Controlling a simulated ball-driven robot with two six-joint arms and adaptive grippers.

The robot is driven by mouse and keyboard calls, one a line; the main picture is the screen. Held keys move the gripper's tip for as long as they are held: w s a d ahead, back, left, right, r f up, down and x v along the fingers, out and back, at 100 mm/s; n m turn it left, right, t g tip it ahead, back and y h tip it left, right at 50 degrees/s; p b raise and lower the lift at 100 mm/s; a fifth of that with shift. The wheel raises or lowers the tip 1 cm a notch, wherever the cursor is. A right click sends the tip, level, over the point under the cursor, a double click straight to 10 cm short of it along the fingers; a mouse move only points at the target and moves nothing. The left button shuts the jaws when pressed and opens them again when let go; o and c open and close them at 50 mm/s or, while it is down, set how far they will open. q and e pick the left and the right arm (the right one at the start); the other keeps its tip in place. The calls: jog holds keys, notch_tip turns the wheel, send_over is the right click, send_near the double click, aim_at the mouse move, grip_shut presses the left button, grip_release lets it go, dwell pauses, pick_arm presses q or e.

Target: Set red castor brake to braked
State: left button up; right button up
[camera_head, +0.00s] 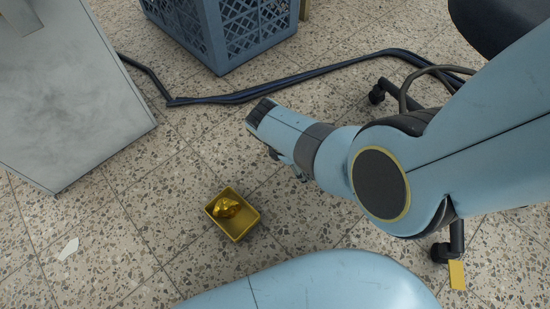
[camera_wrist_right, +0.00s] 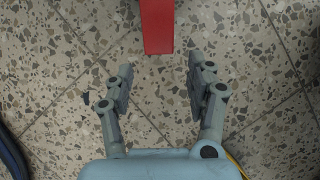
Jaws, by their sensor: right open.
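A red bar-like piece (camera_wrist_right: 158,25), possibly the red castor brake, comes in from the top edge of the right wrist view. Only its near end shows; what it joins to is out of frame. My right gripper (camera_wrist_right: 160,70) is open and empty. Its two fingers stand either side of the red piece's line, and the red end appears just beyond the fingertips, centred between them. Whether they touch is not clear, but a gap shows. In the head view my right arm reaches in from the right; no red part shows there. My left gripper is not in view.
A yellow tray (camera_head: 239,230) with a crumpled gold piece (camera_head: 227,205) lies on the speckled floor. A blue crate (camera_head: 233,40), a grey cabinet (camera_head: 65,90) and a dark cable (camera_head: 300,80) are around it. Dark castors (camera_head: 440,252) stand at the right.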

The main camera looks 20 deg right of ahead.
jog(key=a, duration=0.2)
jog(key=w+a, duration=0.1)
jog(key=a, duration=0.2)
jog(key=w+a, duration=0.1)
jog(key=a, duration=0.1)
jog(key=shift+a, duration=0.4)
jog(key=shift+w+a, duration=0.1)
jog(key=shift+a, duration=0.55)
